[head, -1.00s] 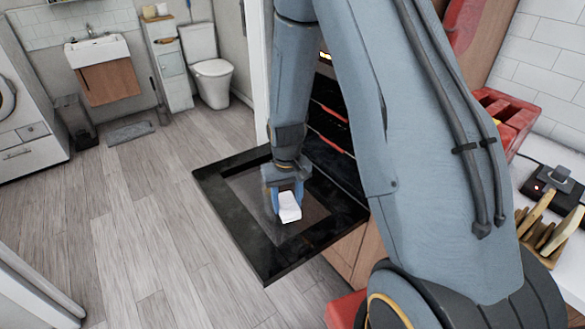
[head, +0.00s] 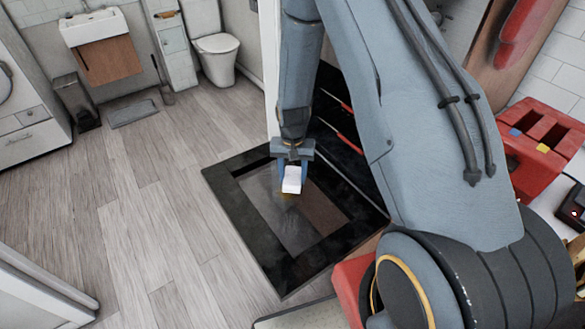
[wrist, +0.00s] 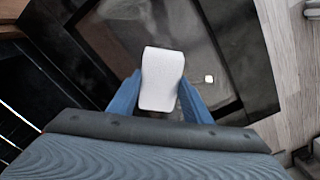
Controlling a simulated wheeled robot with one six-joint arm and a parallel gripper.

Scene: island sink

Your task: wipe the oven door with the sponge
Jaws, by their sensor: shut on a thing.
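The oven door (head: 233,190) is folded down and lies open, a black frame around a glass pane with dull smudges. My gripper (head: 292,178) is over the far part of the pane, its blue fingers shut on a white sponge (head: 292,185). The sponge (wrist: 161,78) also shows between the fingers in the wrist view, with the door (wrist: 258,88) behind it. A brownish patch (head: 288,198) shows on the glass just below the sponge. I cannot tell whether the sponge touches the glass.
The oven cavity with red-edged racks (head: 338,135) opens right of the door, partly hidden by my arm. Wooden floor (head: 150,210) is clear to the left. A toilet (head: 215,45) and a bin (head: 75,100) stand far back.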

